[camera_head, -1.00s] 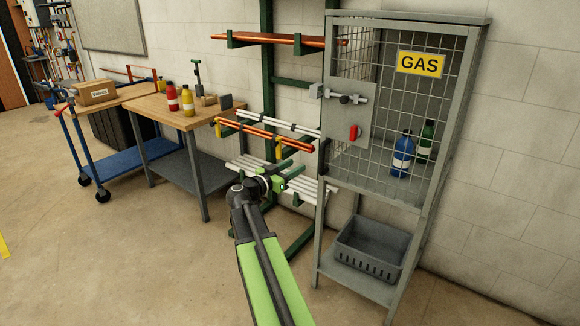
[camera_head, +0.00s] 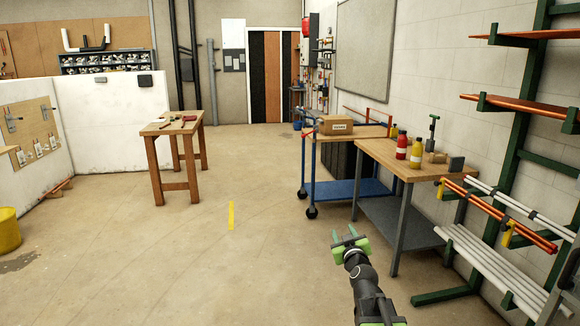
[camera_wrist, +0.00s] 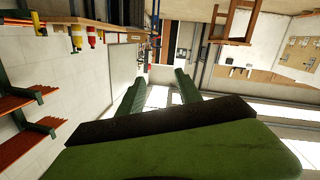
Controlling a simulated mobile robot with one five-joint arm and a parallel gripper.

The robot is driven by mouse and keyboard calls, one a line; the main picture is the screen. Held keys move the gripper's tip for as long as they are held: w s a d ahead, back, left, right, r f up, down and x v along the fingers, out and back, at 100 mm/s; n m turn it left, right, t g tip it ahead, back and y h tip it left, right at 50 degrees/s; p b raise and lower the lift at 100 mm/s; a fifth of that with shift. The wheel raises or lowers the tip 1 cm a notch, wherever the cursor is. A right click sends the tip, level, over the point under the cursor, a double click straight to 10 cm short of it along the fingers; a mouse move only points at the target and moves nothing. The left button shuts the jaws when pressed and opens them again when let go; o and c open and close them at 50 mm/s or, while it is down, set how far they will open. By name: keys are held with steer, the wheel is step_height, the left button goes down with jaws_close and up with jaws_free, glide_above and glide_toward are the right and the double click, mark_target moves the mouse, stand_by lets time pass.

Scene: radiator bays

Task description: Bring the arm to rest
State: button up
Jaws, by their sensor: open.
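My gripper (camera_head: 348,240) is at the end of my green and black arm, low in the centre right of the head view. Its two green fingers stand apart and hold nothing. In the wrist view the gripper's fingers (camera_wrist: 158,92) point away from the camera with an empty gap between them. That view is turned upside down, with the floor at the top. The arm is stretched forward over bare floor, to the left of the workbench (camera_head: 415,158), and appears clear of it.
A blue trolley (camera_head: 345,190) with a cardboard box (camera_head: 335,125) stands behind the workbench. Red and yellow bottles (camera_head: 401,145) stand on the bench. A pipe rack (camera_head: 520,150) is at the right. A wooden table (camera_head: 178,128) stands left. The floor (camera_head: 180,260) between is clear.

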steer(key=s+a+f+n+g+y, duration=0.2)
steer(key=s+a+f+g, duration=0.45)
steer(key=f, duration=0.45)
steer(key=s+d+f+m+g+h, duration=0.1)
steer(key=s+d+f+m+g, duration=0.3)
steer(key=s, duration=0.6)
steer(key=s+d+f+m+g+h, duration=0.1)
steer(key=s+f+g+h, duration=0.1)
steer(key=s+f+g, duration=0.6)
step_height(320, 180, up, 17)
steer(key=s+m+t+p, duration=0.1)
steer(key=s+p, duration=0.1)
steer(key=p, duration=1.3)
steer(key=shift+s+a, duration=0.2)
steer(key=shift+s, duration=0.05)
steer(key=shift+f+t, duration=0.1)
steer(key=shift+t, duration=0.15)
